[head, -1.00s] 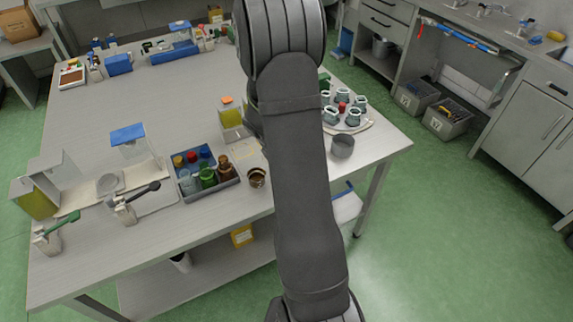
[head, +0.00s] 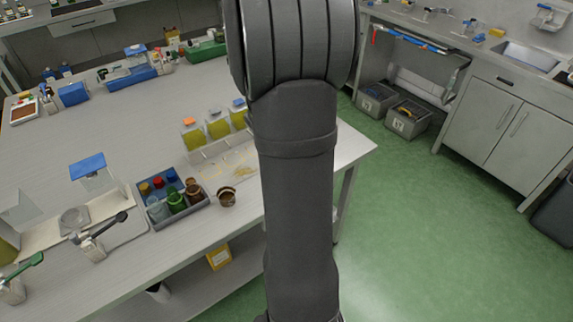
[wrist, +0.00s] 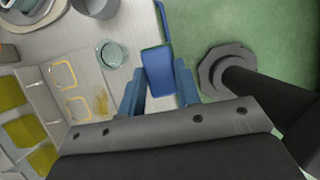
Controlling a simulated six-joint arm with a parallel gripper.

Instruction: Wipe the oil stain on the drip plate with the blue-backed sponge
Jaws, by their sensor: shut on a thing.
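My gripper (wrist: 160,88) shows in the wrist view with its blue fingers on either side of a blue block, which looks like the blue-backed sponge (wrist: 158,70). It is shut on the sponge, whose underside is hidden. The drip plate (head: 215,172) lies near the front edge of the table in the head view, with yellow-brown oil stain (head: 243,171) on it. In the wrist view the plate is left of my gripper, with the stain (wrist: 101,103) near its right side. The sponge is apart from the stain there. My arm hides my gripper in the head view.
A brown cup (head: 227,197) and a grey crate of bottles (head: 177,212) stand in front and left of the plate. Yellow-green containers (head: 217,124) stand behind it.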

